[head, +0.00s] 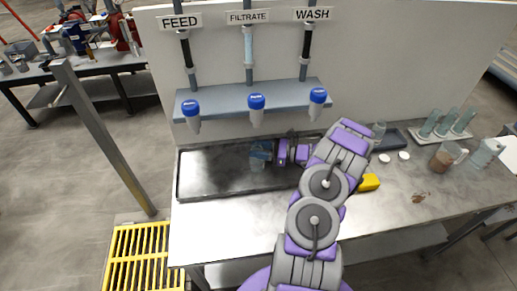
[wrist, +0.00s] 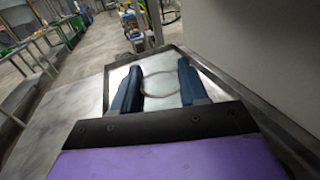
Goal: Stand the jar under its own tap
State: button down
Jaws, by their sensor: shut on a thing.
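My gripper (head: 262,153) is shut on a clear glass jar (head: 257,163), low over the black-rimmed tray. In the wrist view the round rim of the jar (wrist: 161,74) shows between the two blue fingers of my gripper (wrist: 160,82). The jar looks upright; whether its base touches the tray is unclear. Three taps with blue tops hang from a grey shelf: the left tap (head: 192,116) under the FEED sign (head: 180,22), the middle tap (head: 257,109) under FILTRATE (head: 248,17), the right tap (head: 317,102) under WASH (head: 313,14). The jar is below and near the middle tap. No marking on it is readable.

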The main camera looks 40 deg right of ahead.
jog(key=shift+f, duration=0.25)
jog(key=c, duration=0.5)
grip_release()
jog(key=p+v, duration=0.2)
jog(key=v, duration=1.5)
jog(key=shift+s+d, duration=0.15)
jog(key=shift+s, duration=0.05)
